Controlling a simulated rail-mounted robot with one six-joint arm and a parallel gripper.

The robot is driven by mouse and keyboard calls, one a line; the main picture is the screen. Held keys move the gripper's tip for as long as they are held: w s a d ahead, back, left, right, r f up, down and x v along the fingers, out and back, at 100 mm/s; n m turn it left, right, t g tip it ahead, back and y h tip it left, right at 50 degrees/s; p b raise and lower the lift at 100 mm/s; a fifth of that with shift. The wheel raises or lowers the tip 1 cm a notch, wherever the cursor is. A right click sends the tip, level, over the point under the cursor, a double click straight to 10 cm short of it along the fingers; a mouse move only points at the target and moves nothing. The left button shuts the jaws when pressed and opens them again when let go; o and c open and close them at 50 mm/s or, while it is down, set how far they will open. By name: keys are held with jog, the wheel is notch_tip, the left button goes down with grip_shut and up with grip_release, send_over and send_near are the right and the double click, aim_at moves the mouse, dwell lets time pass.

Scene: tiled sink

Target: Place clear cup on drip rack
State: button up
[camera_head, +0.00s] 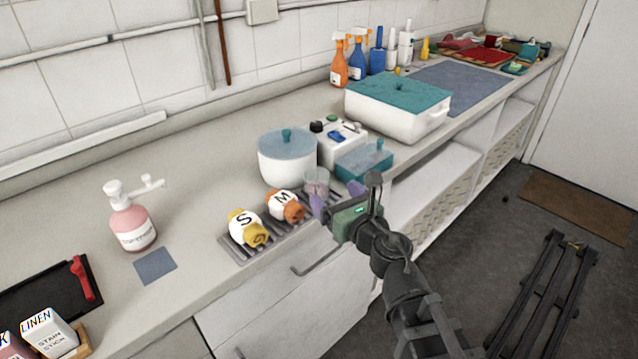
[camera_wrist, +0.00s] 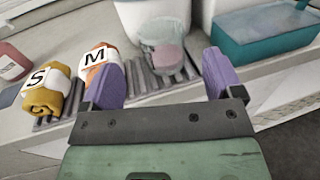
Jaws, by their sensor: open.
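The clear cup (camera_head: 317,180) is at the right end of the grey slatted drip rack (camera_head: 277,232), in front of the white pot. In the wrist view the cup (camera_wrist: 164,45) shows beyond my fingertips, between their lines, with slats of the rack (camera_wrist: 152,82) around its base. It looks roughly upright; I cannot tell whether its base rests fully on the slats. My gripper (camera_head: 336,197) is open, with its two purple fingers apart and nothing between them in the wrist view (camera_wrist: 163,72).
Rolled cloths marked S (camera_head: 246,228) and M (camera_head: 285,204) occupy the rack's left and middle. A lidded white pot (camera_head: 287,160) stands behind, and a teal box (camera_head: 364,162) is to the right. A pink pump bottle (camera_head: 132,220) stands left; the counter between is mostly clear.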

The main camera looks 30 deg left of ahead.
jog(key=w+d+m+t+h, duration=0.4)
jog(key=w+d+m, duration=0.1)
jog(key=d+m, duration=0.3)
jog(key=w+d+m+t+h, duration=0.45)
jog(key=d+m, duration=0.25)
jog(key=d, duration=0.2)
jog(key=w+d+f+m+g+h, duration=0.2)
jog(key=d+f+m+h, duration=0.25)
jog(key=d+m, duration=0.45)
jog(key=w+d+f+m+g+h, duration=0.25)
jog(key=d+m+h, duration=0.25)
jog(key=d+m, duration=0.4)
jog(key=s+d+f+m+g+y, duration=0.2)
jog(key=s+d+f+m+g, duration=0.9)
jog(key=s+m, duration=0.4)
notch_tip(320, 180, up, 15)
jog(key=w+p, duration=0.1)
jog(key=p, duration=1.3)
jog(key=shift+w+d+m+g, duration=0.2)
jog(key=shift+d+m+g, duration=0.05)
jog(key=shift+m+g, duration=0.15)
jog(key=shift+f, duration=0.1)
